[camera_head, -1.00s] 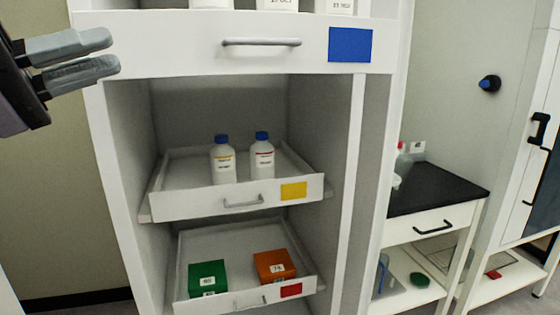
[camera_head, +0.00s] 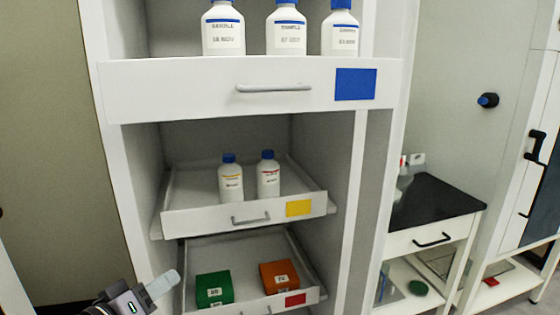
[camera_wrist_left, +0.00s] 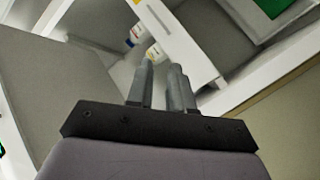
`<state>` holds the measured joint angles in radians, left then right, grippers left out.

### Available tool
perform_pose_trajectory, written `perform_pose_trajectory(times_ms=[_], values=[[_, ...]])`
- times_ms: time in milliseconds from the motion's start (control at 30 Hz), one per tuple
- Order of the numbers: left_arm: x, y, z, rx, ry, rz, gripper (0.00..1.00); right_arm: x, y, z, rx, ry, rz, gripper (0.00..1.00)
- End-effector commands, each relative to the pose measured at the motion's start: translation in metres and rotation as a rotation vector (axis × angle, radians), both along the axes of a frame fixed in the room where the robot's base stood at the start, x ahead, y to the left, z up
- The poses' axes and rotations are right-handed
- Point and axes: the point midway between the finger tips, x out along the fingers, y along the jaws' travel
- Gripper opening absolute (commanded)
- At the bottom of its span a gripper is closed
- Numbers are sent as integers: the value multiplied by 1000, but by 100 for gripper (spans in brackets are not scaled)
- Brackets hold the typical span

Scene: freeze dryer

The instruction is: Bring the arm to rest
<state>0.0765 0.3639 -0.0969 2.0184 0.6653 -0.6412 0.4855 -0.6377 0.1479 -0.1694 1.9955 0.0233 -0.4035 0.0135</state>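My left gripper (camera_head: 165,285) is low at the left in the head view, beside the cabinet's lower left side. In the left wrist view my left gripper (camera_wrist_left: 163,75) shows two grey fingers with a narrow gap and nothing held between them. My right gripper is in neither view. The white cabinet (camera_head: 122,165) stands ahead with its top drawer (camera_head: 200,90), middle drawer (camera_head: 195,220) and bottom drawer pulled out.
Several blue-capped white bottles (camera_head: 286,32) stand in the top drawer and two bottles (camera_head: 231,182) in the middle one. Green (camera_head: 213,288) and orange (camera_head: 280,276) boxes sit in the bottom drawer. A black-topped bench (camera_head: 435,200) is at right.

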Motion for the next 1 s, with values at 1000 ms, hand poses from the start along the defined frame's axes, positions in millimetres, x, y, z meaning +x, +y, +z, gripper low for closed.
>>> perform_pose_trajectory(times_ms=[1000], values=[[-220, -15, -211, 768, 224, -84, 21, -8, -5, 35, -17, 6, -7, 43]])
